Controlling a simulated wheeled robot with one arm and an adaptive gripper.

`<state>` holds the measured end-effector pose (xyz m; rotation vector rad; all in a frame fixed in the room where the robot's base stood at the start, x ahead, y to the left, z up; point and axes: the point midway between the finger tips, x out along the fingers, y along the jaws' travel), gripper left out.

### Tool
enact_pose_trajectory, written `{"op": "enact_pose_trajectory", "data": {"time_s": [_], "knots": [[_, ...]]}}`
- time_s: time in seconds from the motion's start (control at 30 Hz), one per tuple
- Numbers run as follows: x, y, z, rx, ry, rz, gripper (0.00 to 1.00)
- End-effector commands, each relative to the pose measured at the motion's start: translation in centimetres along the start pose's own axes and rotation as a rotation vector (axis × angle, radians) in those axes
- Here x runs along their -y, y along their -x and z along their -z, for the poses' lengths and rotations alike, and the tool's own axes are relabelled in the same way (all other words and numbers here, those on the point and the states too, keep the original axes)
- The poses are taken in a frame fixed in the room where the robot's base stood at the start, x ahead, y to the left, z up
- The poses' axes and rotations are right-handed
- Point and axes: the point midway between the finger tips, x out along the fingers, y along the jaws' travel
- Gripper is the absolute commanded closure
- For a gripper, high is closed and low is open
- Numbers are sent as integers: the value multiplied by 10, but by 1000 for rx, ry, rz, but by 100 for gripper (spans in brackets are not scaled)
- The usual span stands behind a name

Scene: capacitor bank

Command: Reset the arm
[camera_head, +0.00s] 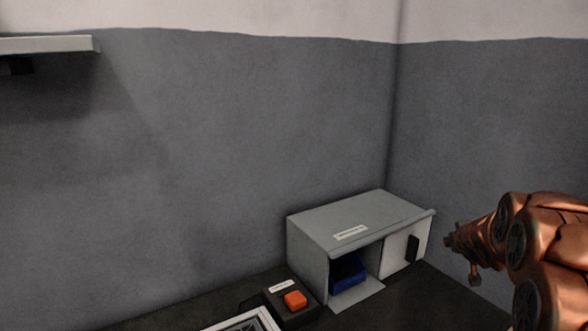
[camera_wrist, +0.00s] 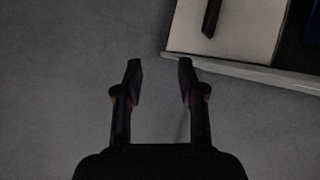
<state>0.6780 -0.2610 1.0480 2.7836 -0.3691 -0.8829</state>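My copper-coloured arm (camera_head: 545,245) comes in from the right edge of the head view. Its end is beside the right side of a grey metal box and apart from it. In the wrist view my gripper (camera_wrist: 160,82) is open, with its two dark fingers apart and nothing between them. The head view does not show the fingers clearly.
The grey box (camera_head: 335,225) stands in the corner on a dark surface. It has a white panel with a black handle (camera_head: 412,248) and a blue thing (camera_head: 348,272) inside its open part. An orange button (camera_head: 295,299) sits on a black base. A shelf (camera_head: 45,44) juts out upper left.

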Motion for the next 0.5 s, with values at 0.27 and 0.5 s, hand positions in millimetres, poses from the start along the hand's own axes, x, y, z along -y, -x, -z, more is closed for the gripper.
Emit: {"op": "enact_pose_trajectory", "data": {"time_s": [0.27, 0.5], "knots": [[28, 79, -47, 227, -22, -35, 60], [62, 156, -104, 442, -33, -10, 60]]}}
